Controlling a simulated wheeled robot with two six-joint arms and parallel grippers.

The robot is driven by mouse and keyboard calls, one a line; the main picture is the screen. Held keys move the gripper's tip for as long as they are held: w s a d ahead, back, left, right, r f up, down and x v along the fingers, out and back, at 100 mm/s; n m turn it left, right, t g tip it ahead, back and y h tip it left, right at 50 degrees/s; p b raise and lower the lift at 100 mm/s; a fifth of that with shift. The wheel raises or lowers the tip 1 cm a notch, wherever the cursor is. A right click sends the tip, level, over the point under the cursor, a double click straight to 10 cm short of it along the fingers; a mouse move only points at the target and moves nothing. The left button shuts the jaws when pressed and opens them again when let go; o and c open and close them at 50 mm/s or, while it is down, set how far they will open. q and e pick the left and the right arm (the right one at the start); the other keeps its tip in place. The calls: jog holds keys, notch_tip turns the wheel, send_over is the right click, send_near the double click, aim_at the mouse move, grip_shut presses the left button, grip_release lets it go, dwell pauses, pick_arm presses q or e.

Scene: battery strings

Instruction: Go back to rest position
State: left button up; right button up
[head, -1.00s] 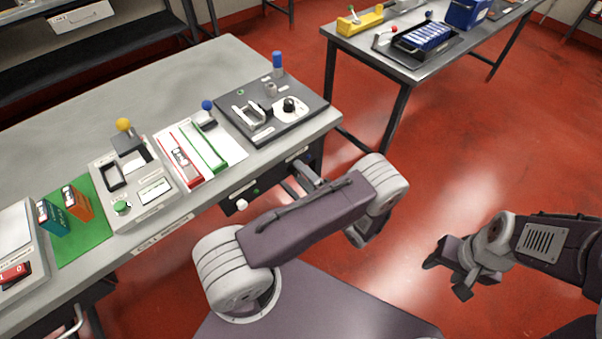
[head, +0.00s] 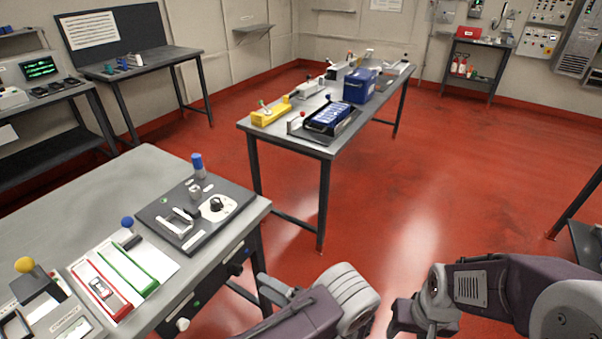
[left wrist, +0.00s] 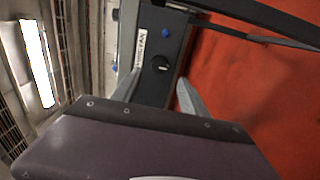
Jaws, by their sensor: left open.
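My left gripper (head: 275,288) is at the bottom middle of the head view, off the near bench's right end, partly hidden by its own arm. In the left wrist view its two grey fingers (left wrist: 158,93) are spread apart with nothing between them. My right gripper (head: 408,318) is at the lower right of the head view, over the red floor. Its fingertips do not show clearly.
The near bench (head: 150,165) carries a dark test plate (head: 180,235), a red and green slot tray (head: 168,265) and a grey device (head: 62,318). A second table (head: 285,135) holds a blue bin (head: 358,88) and a yellow fixture (head: 268,114). Red floor (head: 440,180) lies clear to the right.

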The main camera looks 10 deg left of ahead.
pick_arm(q)
jog(key=w+a+r+n+g+p, duration=0.25)
jog(key=a+r+n+g, duration=0.2)
jog(key=r, duration=0.55)
jog(key=s+a+r+n+g+h+p, duration=0.4)
jog(key=s+a+r+n+g+h, duration=0.15)
jog(key=s+a+r+n, duration=0.35)
jog(key=s+d+f+n+h+p, duration=0.2)
jog(key=s+d+n+h, duration=0.45)
jog(key=n, duration=0.75)
jog(key=w+d+f+n+t+h, duration=0.2)
jog(key=w+d+n+t+h, duration=0.1)
jog(key=n, duration=1)
jog(key=shift+w+d+f+n+t+h+b, duration=0.3)
jog(key=shift+d+t+h, duration=0.3)
jog(key=shift+d+h, duration=0.5)
jog(key=shift+s+d, duration=0.1)
jog(key=shift+d, duration=0.05)
